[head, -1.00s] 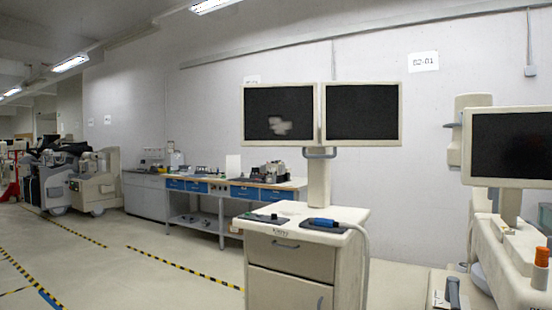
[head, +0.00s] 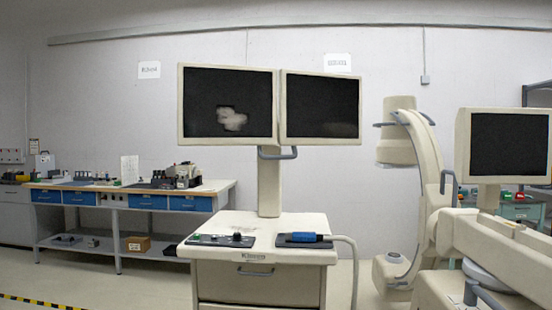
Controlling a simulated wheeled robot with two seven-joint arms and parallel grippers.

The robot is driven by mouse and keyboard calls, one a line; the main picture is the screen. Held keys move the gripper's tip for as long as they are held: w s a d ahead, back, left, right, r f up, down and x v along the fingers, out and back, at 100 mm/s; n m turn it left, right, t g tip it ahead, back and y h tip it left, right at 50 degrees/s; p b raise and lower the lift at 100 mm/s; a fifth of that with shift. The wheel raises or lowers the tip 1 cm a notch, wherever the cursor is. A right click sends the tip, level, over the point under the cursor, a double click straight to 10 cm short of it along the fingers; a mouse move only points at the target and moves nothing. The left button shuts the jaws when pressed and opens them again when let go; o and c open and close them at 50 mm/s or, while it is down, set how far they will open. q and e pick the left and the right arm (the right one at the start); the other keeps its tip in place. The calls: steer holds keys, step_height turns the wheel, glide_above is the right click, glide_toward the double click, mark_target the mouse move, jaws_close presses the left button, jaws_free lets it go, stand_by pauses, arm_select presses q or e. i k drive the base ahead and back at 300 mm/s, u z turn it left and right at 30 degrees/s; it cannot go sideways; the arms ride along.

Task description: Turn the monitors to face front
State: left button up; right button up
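A cream cart (head: 260,288) stands ahead in the middle of the head view. A post on it carries two dark-screened monitors side by side. The left monitor (head: 228,104) has a pale blotch on its screen, and the right monitor (head: 322,107) is dark; the two meet at a slight angle. A grey-blue handle (head: 277,155) sits under their joint. Another dark monitor (head: 508,146) stands on a cream machine at the right. Neither of my grippers is in view.
The cart top holds a control panel (head: 222,240) and a blue-handled device (head: 304,239). A workbench (head: 130,205) with blue drawers stands at the left wall. A C-shaped machine (head: 428,190) stands behind right. Floor at lower left is open.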

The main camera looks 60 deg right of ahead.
mark_target(218, 105)
steer(key=z, duration=0.75)
steer(key=i, duration=1.35)
steer(key=z, duration=1.3)
